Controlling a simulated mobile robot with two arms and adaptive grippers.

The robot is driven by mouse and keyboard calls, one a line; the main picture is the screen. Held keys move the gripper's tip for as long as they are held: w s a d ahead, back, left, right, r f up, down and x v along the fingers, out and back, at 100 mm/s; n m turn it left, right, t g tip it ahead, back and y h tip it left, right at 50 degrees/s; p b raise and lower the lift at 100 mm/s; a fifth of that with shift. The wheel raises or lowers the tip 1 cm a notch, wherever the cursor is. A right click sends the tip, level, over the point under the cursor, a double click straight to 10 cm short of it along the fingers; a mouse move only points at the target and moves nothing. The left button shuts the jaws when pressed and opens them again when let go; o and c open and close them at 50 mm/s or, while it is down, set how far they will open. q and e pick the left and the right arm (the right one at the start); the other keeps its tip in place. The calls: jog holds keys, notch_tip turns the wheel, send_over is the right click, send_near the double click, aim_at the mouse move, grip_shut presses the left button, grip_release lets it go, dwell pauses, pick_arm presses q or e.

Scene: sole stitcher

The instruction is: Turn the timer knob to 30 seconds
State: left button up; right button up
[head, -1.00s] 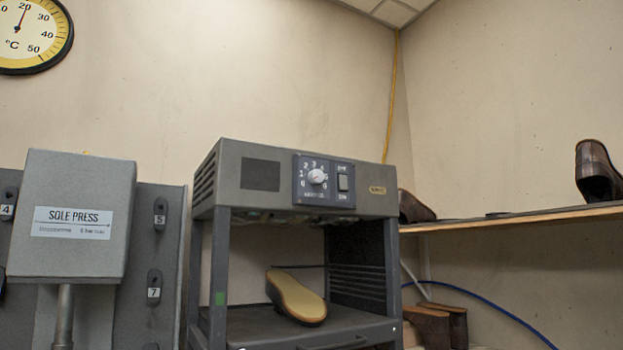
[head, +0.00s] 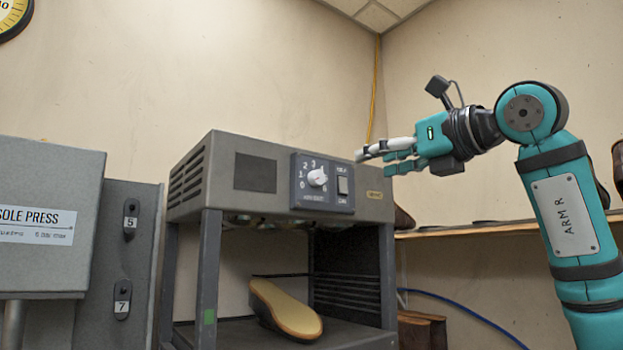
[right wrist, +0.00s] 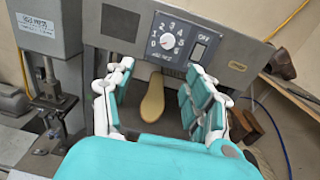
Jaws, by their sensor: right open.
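The timer knob (head: 317,177) is a round white dial on a dark panel (head: 323,204) with a number scale, on the front of a grey machine. It also shows in the right wrist view (right wrist: 167,41). My right gripper (head: 372,155) is at the machine's right end, right of the knob and a little higher. In the right wrist view my right gripper (right wrist: 163,93) has its fingers spread wide, with nothing between them, and the knob appears beyond and above the fingertips. The knob's exact setting is too small to read. My left gripper is not in view.
A switch (head: 342,185) sits right of the knob on the same panel. A tan sole (head: 287,310) lies in the machine's open bay. A grey sole press (head: 45,215) stands at left. A wooden shelf (head: 470,231) runs along the right wall.

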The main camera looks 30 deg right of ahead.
jog(key=d, duration=0.1)
jog(key=p, duration=0.7)
send_near(320, 178)
jog(key=shift+m+h, duration=0.3)
jog(key=w, duration=0.8)
jog(key=shift+a+r, duration=0.15)
jog(key=shift+a, duration=0.25)
jog(key=shift+w, duration=0.55)
jog(key=shift+s, duration=0.1)
grip_shut()
